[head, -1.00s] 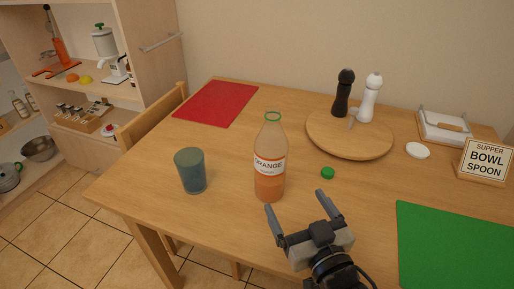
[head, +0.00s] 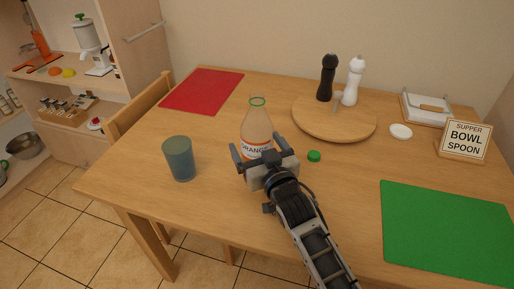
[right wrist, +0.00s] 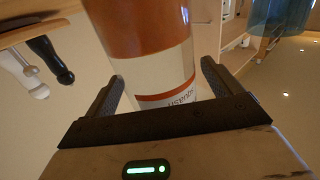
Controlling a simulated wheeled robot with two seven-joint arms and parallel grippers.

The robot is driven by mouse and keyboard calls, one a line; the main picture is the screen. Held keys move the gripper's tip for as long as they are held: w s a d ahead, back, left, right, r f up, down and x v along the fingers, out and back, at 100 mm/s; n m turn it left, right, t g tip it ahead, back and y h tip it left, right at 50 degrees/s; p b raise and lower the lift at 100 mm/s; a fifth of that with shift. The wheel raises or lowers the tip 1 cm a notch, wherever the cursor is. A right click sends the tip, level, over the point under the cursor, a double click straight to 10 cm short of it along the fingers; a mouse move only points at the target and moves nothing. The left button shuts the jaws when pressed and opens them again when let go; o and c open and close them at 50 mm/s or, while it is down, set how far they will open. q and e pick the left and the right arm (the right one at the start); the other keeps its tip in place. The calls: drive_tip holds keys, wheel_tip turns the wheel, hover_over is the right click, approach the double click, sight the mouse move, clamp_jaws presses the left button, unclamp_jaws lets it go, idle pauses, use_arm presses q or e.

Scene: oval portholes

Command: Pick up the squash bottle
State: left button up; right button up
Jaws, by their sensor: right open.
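In the right wrist view the bottle (right wrist: 150,50) fills the space between and beyond the two fingers of my gripper (right wrist: 160,85). The fingers are open, one to each side of the bottle. I cannot tell whether they touch it. A green cap (head: 314,156) lies on the table just right of the bottle. My left gripper is not in view.
A blue cup (head: 179,160) stands left of the bottle. A round wooden board (head: 312,122) with black and white mills is behind it. A red mat (head: 202,90), a green mat (head: 445,232) and a sign (head: 465,139) lie farther out on the table.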

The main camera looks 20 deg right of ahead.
drive_tip(key=shift+w, duration=0.4)
drive_tip(key=c, duration=1.2)
drive_tip(key=shift+c, duration=0.4)
drive_tip(key=shift+r, duration=0.2)
